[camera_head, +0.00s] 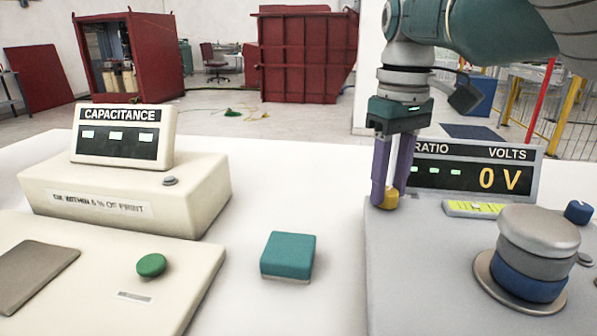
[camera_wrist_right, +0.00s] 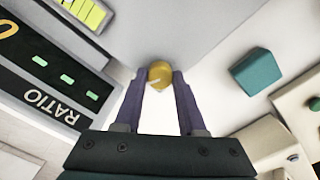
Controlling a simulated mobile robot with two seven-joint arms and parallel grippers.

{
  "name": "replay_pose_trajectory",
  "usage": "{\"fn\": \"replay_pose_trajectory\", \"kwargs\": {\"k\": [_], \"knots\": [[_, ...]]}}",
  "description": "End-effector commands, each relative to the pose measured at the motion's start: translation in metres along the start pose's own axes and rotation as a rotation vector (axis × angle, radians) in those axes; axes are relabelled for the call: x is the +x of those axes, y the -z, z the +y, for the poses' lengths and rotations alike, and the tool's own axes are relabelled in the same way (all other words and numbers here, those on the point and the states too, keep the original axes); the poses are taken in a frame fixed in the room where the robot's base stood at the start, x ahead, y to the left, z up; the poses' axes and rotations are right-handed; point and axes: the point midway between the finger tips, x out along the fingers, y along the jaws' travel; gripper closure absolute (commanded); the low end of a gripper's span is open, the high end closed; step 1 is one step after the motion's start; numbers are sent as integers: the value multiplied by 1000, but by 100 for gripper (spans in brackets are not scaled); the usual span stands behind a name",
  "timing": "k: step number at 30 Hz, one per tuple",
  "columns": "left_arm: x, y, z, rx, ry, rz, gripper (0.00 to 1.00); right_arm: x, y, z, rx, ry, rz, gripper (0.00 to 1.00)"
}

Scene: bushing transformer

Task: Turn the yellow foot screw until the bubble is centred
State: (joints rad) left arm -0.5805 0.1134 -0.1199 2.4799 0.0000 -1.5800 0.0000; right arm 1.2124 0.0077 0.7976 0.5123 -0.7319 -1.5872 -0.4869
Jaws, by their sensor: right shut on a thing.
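The yellow foot screw (camera_head: 389,198) is at the back left corner of the grey ratio unit. My right gripper (camera_head: 388,190) comes down on it from above, with its purple fingers shut around the screw. The right wrist view shows the yellow screw (camera_wrist_right: 160,74) between the two fingertips (camera_wrist_right: 161,78). The yellow-green bubble level (camera_head: 472,209) lies on the unit's top, right of the screw. It is partly cut off in the wrist view (camera_wrist_right: 88,12), and I cannot tell where its bubble sits. My left gripper is not in view.
The ratio display (camera_head: 470,175) stands close behind my right gripper. A stacked round terminal (camera_head: 538,235) and a blue knob (camera_head: 578,211) are at the right.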

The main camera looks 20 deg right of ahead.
Motion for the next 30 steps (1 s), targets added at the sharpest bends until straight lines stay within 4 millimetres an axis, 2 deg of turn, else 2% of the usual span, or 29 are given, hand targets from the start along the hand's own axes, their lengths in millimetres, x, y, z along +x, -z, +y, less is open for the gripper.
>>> {"fn": "replay_pose_trajectory", "kwargs": {"k": [9, 30], "knots": [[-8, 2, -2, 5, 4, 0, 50, -1, 0, 0, 284, -2, -2, 100], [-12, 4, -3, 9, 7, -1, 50, 0, 0, 0, 917, -1, 0, 100]]}}
